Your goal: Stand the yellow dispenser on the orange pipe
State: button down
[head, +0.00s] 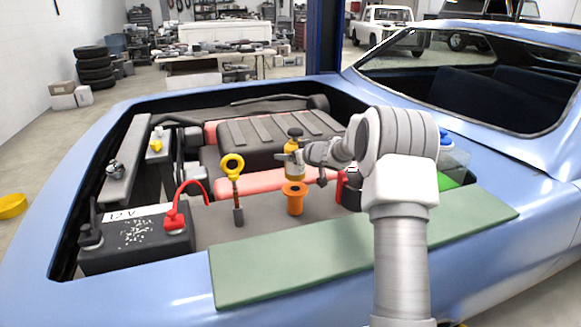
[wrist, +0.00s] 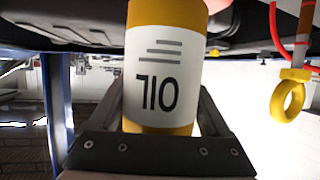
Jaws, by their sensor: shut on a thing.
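The yellow dispenser (head: 295,172) has a black cap and stands upright in my gripper (head: 291,158), over the orange pipe (head: 294,199). In the wrist view the dispenser (wrist: 165,70) fills the middle, with a white label whose lettering shows upside down. My gripper (wrist: 160,110) has a dark finger on each side of it and is shut on it. The orange pipe has a wide flange and rises from the grey deck of the engine bay. The dispenser's base is just above the flange; I cannot tell whether they touch.
A dipstick with a yellow ring (head: 232,165) stands just left of the pipe. A black battery (head: 137,240) with a red clamp (head: 175,218) lies further left. A green mat (head: 300,268) covers the front fender. A reservoir with a blue cap (head: 450,150) is at the right.

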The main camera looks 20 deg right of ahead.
aim_at(291, 164)
notch_tip(291, 164, down, 4)
jog(key=shift+b, duration=1.15)
jog(key=shift+r, duration=0.1)
grip_release()
jog(key=shift+f, duration=0.25)
jog(key=shift+r, duration=0.1)
jog(key=shift+r, duration=0.15)
jog(key=p+v, duration=0.2)
jog(key=v, duration=1)
